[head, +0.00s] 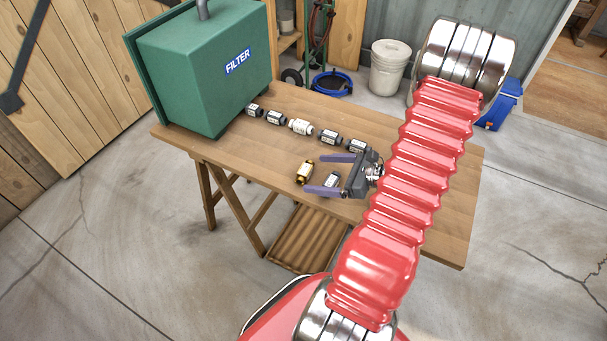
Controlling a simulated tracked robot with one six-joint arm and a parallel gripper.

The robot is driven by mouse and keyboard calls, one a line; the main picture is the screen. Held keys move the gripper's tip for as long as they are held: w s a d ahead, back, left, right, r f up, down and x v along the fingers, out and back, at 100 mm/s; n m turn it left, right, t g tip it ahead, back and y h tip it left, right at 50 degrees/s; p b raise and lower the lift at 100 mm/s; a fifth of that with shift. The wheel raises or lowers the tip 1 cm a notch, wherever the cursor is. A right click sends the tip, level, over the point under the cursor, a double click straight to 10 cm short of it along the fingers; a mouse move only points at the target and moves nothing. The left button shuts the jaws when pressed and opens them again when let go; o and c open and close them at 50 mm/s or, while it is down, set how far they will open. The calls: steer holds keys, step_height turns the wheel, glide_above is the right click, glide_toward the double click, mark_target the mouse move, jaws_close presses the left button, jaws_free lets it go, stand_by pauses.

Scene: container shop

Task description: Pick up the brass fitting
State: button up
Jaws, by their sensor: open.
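The brass fitting (304,172) is a small gold cylinder with a pale label. It lies near the front edge of the wooden table (430,225). My gripper (330,174) is open, its two purple fingers pointing left toward the brass fitting. The fitting is just left of the fingertips, roughly level with the gap between them. I cannot tell how high the fingers are above the tabletop. A dark fitting with a pale label (332,180) shows between the fingers, close to the lower one.
A row of dark fittings (274,117) and one whitish fitting (300,127) runs across the table behind my gripper. A green filter box (205,75) stands at the table's left end. A white bucket (389,66) stands on the floor behind. The table's right end looks clear.

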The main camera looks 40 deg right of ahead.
mark_target(310, 172)
steer(key=shift+x, duration=2.6)
steer(key=shift+d, duration=0.1)
steer(key=shift+r, duration=0.1)
steer(key=c, duration=1.2)
steer(key=shift+r, duration=0.15)
step_height(310, 172, up, 10)
steer(key=shift+f, duration=0.15)
